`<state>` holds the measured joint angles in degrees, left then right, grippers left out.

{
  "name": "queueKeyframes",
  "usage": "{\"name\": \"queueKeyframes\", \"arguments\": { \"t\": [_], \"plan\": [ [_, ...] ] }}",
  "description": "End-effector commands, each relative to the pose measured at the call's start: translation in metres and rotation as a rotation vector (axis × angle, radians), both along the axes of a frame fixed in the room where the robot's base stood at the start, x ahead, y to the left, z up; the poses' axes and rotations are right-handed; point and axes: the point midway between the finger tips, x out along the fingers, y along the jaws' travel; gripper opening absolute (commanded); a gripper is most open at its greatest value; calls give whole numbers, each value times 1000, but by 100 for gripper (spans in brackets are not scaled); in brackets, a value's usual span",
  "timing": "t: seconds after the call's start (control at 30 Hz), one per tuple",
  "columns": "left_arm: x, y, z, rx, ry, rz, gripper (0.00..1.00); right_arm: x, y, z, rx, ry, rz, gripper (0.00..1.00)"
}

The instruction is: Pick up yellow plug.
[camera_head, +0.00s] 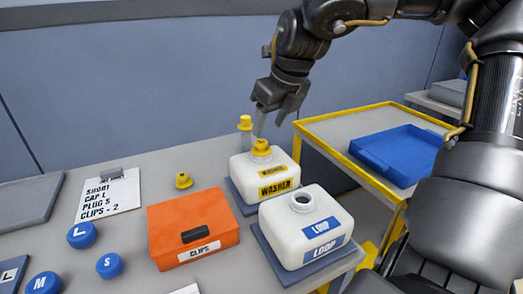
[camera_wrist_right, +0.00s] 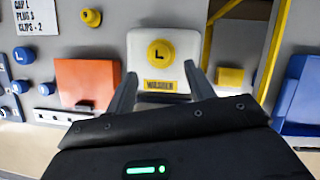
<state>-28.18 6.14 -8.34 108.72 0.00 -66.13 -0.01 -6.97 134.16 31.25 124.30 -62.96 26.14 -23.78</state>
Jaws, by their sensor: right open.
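A small yellow piece (camera_head: 183,181) lies on the bench behind the orange box; it shows at the top left in the right wrist view (camera_wrist_right: 91,17). I cannot tell for certain which one is the plug. My right gripper (camera_head: 267,122) is open above the tank, pointing down, with nothing visible between its fingers. My left gripper is out of view.
The orange CLIPS box (camera_head: 190,232) stands left of the tanks. The white LOOP tank (camera_head: 308,228) has an open neck. Blue round caps (camera_head: 109,266) lie at the front left. A yellow-edged cart (camera_head: 330,121) with a blue tray (camera_head: 400,150) is at the right.

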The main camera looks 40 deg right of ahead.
Motion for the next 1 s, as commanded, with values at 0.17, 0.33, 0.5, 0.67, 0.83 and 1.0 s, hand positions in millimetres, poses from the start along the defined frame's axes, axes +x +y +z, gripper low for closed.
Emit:
{"name": "queueKeyframes", "arguments": {
  "t": [0.17,0.33,0.5,0.67,0.83,1.0],
  "plan": [
    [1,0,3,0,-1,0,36,3,0,-8,1,-1,0,54],
    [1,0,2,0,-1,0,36,8,0,-17,2,3,1,54],
    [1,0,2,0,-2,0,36,20,-2,-41,2,3,1,54],
    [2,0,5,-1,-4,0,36,25,-2,-53,1,-1,0,54],
    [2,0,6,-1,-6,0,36,26,-2,-54,0,-2,1,54],
    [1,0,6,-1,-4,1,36,26,-2,-54,0,-2,1,42]
  ]
}}
